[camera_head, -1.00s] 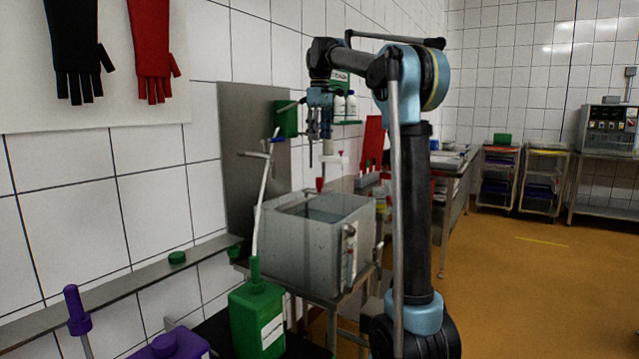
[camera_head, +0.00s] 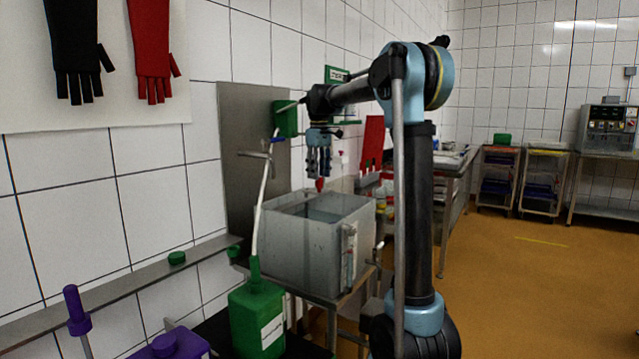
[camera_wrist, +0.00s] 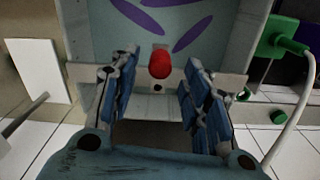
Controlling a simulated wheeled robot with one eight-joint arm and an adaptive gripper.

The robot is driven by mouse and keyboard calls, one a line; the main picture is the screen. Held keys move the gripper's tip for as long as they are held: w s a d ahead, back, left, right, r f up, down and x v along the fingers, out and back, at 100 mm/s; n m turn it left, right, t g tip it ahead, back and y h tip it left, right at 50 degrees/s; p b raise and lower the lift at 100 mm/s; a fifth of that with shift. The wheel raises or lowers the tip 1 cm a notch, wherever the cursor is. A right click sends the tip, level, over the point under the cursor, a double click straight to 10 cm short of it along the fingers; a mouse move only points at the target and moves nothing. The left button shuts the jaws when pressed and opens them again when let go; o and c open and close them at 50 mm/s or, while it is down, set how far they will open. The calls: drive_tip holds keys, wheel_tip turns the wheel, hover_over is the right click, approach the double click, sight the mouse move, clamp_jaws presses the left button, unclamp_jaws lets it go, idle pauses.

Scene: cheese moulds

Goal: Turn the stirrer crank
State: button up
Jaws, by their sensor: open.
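The crank's red knob (camera_head: 320,185) shows just below my fingertips, above the far side of the open grey vat (camera_head: 300,250). My gripper (camera_head: 319,172) points down over the vat and is open. In the wrist view the red knob (camera_wrist: 160,64) lies between the two fingers of my gripper (camera_wrist: 157,75), with clear gaps on both sides; I cannot tell whether it is level with the tips. Purple elongated shapes (camera_wrist: 192,34) show beyond it, over a pale blue-grey surface. The rest of the crank is mostly hidden.
A green-based hose (camera_head: 262,215) rises at the vat's left, near a green wall box (camera_head: 285,118). A green canister (camera_head: 257,318) stands in front. A metal panel (camera_head: 240,150) backs the vat. The orange floor (camera_head: 520,290) at right is largely clear.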

drive_tip(key=shift+f, duration=1.75)
drive_tip(key=shift+c, duration=0.3)
drive_tip(key=shift+d, duration=0.1)
clamp_jaws()
